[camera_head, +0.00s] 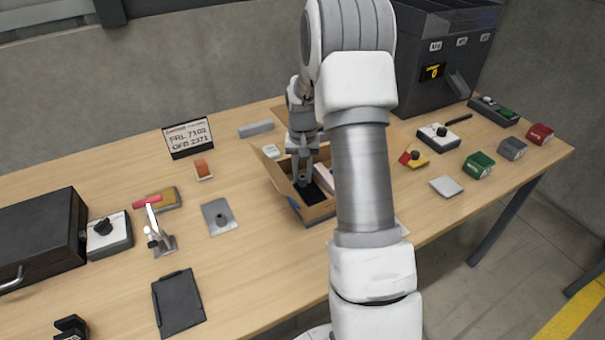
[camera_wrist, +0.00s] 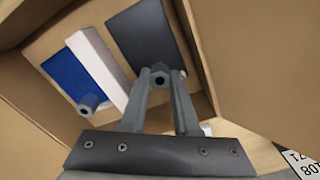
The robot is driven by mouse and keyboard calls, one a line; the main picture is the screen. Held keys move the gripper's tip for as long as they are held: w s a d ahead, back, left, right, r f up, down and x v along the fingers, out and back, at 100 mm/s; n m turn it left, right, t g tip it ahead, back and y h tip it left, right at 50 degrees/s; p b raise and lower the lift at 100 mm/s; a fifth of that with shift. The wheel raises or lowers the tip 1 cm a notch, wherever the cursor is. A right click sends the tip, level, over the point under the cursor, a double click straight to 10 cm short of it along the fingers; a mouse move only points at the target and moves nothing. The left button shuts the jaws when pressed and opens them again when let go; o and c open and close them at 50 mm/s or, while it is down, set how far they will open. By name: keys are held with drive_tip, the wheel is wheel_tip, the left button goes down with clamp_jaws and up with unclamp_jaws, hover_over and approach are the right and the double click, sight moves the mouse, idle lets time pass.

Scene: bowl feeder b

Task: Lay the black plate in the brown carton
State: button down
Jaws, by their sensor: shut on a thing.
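The brown carton (camera_head: 319,212) stands open on the wooden table, its flaps spread outward. My gripper (camera_head: 302,181) reaches down into it. In the wrist view my gripper (camera_wrist: 161,79) is shut on the small dark knob of the black plate (camera_wrist: 147,38). The black plate is inside the carton, beside its wall (camera_wrist: 232,55); I cannot tell whether it rests on the bottom. A blue plate (camera_wrist: 68,78) with a knob lies in the carton too. A pale pink bar (camera_wrist: 97,65) lies between the two plates. My arm hides part of the carton's right side in the head view.
Left of the carton lie a grey plate with a knob (camera_head: 219,217), a toggle clamp (camera_head: 157,235) and a black flat plate (camera_head: 178,302). A sign (camera_head: 188,138) stands behind.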

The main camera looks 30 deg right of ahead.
drive_tip(key=shift+f, duration=0.15)
drive_tip(key=c, duration=0.7)
unclamp_jaws()
drive_tip(key=shift+o, duration=0.2)
